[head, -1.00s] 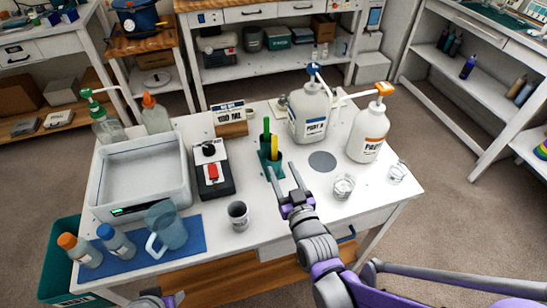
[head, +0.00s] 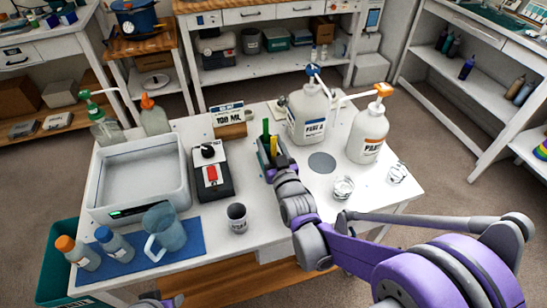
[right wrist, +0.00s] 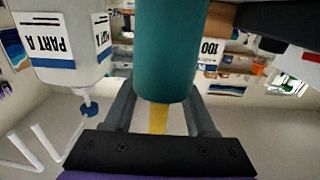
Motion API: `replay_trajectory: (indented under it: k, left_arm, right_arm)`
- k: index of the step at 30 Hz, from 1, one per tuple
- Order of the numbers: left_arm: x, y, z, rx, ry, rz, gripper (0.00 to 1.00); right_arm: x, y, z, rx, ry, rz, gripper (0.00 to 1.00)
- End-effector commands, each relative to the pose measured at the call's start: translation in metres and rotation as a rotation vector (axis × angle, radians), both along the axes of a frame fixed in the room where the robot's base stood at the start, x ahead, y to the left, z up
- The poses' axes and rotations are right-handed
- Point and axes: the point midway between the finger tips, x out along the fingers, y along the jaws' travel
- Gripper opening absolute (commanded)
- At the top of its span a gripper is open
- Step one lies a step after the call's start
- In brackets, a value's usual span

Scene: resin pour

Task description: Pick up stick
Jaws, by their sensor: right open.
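A teal cup (right wrist: 167,50) holds a green stick (head: 266,127) and a yellow stick (head: 274,145) upright on the white table. My right gripper (head: 274,160) is at the cup, open, and covers much of it in the head view. In the right wrist view, which is upside down, the yellow stick (right wrist: 157,118) shows between my two open fingers (right wrist: 162,100). I cannot tell whether a finger touches the stick or the cup. The green stick does not show there. My left gripper (head: 160,301) shows only in part at the bottom edge.
Behind the cup stand a 100 ML sign (head: 229,114) and the Part A pump bottle (head: 309,112). An orange-topped pump bottle (head: 367,135) stands to the right. A black device with a red switch (head: 211,172) and a grey mug (head: 237,217) stand to the left.

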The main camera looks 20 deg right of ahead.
Motion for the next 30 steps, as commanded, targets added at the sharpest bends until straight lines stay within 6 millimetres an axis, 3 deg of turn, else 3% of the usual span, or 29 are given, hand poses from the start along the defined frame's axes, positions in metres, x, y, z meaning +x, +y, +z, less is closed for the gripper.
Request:
replay_trajectory:
  k: [5,14,26,30]
  left_arm:
    - [0.0,0.0,0.0,0.0,0.0,0.0,0.5]
    - [0.0,0.0,0.0,0.0,0.0,0.0,0.5]
    - [0.0,0.0,0.0,0.0,0.0,0.0,0.5]
    - [0.0,0.0,0.005,0.0,-0.001,0.0,0.5]
  right_arm:
    - [0.0,0.0,0.0,0.0,0.0,0.0,0.53]
    - [-0.001,0.0,0.0,-0.001,0.0,0.0,0.0]
    - [-0.001,0.0,0.001,-0.001,0.0,0.0,0.0]
    - [-0.001,0.0,0.012,-0.001,-0.001,0.0,0.0]
